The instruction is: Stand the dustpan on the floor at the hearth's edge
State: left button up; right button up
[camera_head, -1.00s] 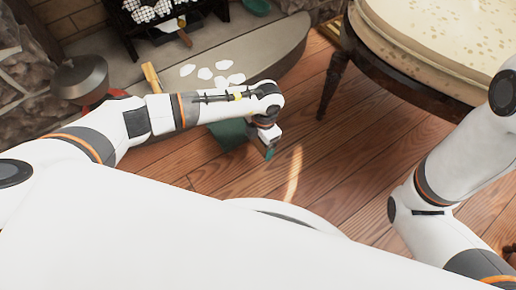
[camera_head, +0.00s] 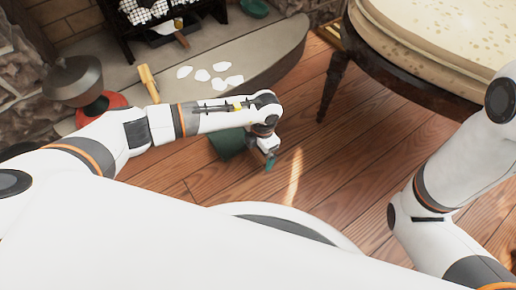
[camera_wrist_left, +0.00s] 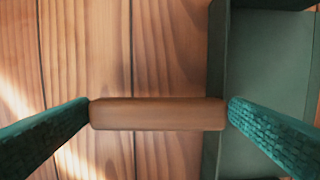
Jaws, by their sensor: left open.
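The dustpan (camera_head: 227,143) is dark green with a wooden handle. In the head view its pan is at the floor (camera_head: 330,150) beside the hearth (camera_head: 262,62), partly behind my left forearm. Whether it touches the floor is hard to tell. My left gripper (camera_head: 269,161) is open, with teal fingers pointing down at the handle end. In the left wrist view the wooden handle (camera_wrist_left: 158,114) spans the gap between the fingers, and the green pan (camera_wrist_left: 265,75) is at the right. My right gripper is out of view.
White scraps (camera_head: 202,75) and a wooden-handled tool (camera_head: 148,83) lie on the hearth. A grey vessel (camera_head: 74,78) and a red object (camera_head: 100,106) are at the left. A cushioned piece (camera_head: 440,45) with dark legs stands right. Floor between is clear.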

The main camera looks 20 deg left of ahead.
pick_arm(q)
notch_tip(320, 180, up, 12)
jog(key=w+p, duration=0.1)
jog(key=p, duration=0.8)
jog(key=shift+d, duration=0.45)
jog(key=shift+a, duration=0.1)
